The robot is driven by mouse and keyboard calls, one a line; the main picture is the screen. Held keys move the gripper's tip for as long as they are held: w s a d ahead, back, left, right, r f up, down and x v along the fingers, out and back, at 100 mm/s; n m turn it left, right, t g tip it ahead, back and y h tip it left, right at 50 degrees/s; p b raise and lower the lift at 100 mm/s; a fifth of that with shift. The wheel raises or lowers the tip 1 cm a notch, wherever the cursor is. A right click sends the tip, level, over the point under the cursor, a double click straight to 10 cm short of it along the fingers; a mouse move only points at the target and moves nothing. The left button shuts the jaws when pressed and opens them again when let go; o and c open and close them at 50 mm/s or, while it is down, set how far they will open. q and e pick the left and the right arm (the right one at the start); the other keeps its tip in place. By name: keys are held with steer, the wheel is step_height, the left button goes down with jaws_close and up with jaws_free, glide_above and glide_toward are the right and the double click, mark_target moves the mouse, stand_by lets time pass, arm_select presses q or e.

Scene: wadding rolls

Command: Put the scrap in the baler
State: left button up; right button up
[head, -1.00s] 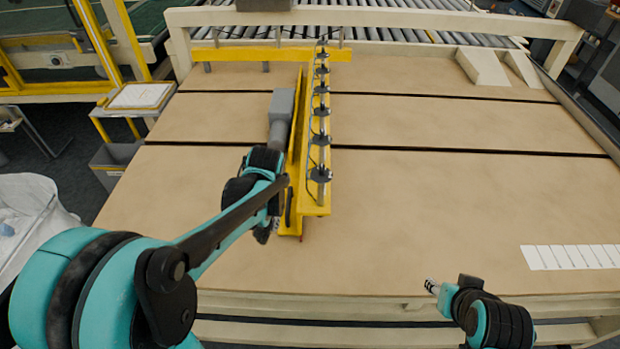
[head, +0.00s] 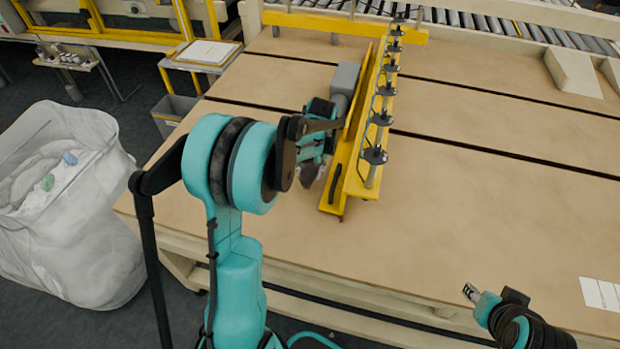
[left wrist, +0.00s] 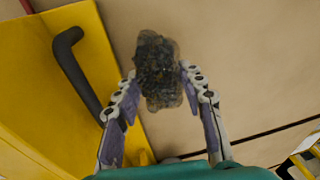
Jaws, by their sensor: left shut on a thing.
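A dark, lumpy piece of scrap (left wrist: 158,70) sits between the fingertips of my left gripper (left wrist: 159,80) in the left wrist view. The gripper is shut on it. In the head view my left gripper (head: 310,176) is above the table, just left of the yellow beam, mostly hidden by its own arm; the scrap is hard to make out there. My right gripper (head: 471,292) is at the lower right by the table's front edge, small and turned so that its fingers do not show clearly. I cannot tell which thing is the baler.
A large whitish bag (head: 70,250) with small coloured pieces inside stands on the floor at left. The yellow beam (head: 352,175) with a black handle (left wrist: 78,75) lies across the brown table (head: 480,215). A grey bin (head: 174,112) stands beyond.

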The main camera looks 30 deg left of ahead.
arm_select(q)
steer(key=shift+f+b, duration=0.55)
steer(key=shift+f, duration=1.05)
steer(key=shift+f, duration=0.2)
steer(key=o, duration=1.1)
steer(key=shift+c, duration=0.2)
steer(key=shift+r, duration=0.15)
